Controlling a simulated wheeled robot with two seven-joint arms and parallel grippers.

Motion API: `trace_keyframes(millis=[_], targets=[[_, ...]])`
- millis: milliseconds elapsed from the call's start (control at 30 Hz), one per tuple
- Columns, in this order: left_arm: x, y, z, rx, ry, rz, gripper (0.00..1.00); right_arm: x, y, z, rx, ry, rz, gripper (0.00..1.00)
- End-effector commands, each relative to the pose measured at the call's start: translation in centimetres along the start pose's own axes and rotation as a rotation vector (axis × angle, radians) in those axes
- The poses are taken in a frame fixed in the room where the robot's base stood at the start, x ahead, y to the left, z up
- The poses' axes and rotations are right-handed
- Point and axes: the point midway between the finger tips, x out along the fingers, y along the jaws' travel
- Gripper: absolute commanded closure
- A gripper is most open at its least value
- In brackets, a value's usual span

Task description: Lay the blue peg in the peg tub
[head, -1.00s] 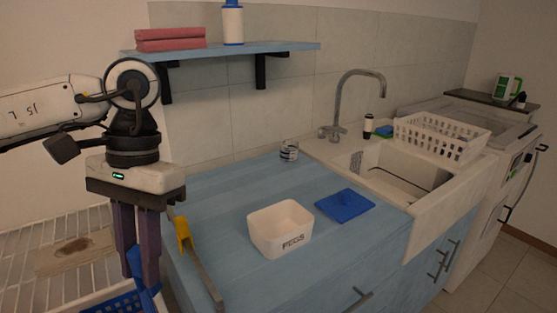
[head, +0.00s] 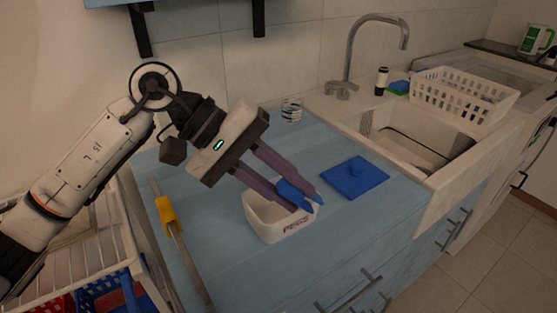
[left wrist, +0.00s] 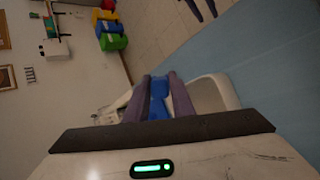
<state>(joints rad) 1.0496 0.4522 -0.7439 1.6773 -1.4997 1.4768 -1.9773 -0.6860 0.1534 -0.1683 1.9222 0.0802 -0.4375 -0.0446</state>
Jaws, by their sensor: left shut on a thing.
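The white peg tub (head: 270,229), marked PEGS, stands on the blue countertop. My left gripper (head: 303,202) is tilted over the tub and shut on the blue peg (head: 294,194). The peg shows over the tub's opening in the head view; whether it touches the rim or the inside, I cannot tell. In the left wrist view the blue peg (left wrist: 158,98) sits between my two fingers, with part of the white tub (left wrist: 215,94) beside them. My right gripper is in neither view.
A blue lid-like square (head: 354,177) lies right of the tub. A glass (head: 291,110) stands behind. The sink (head: 415,145) and white basket (head: 463,96) are at the right.

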Motion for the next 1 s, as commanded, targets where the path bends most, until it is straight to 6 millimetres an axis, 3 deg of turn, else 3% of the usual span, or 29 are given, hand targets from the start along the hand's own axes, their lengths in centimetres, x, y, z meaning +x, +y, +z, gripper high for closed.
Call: trace_keyframes(millis=[200, 467, 1000], targets=[[-1.2, 1.4, -1.2, -0.083, 0.187, 0.262, 0.91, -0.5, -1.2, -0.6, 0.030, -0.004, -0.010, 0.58], [-3.1, 1.3, -2.4, -0.122, 0.315, 0.372, 0.91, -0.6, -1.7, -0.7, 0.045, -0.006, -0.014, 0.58], [-0.1, -2.0, -3.2, -0.125, 0.317, 0.372, 0.91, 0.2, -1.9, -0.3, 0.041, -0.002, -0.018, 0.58]])
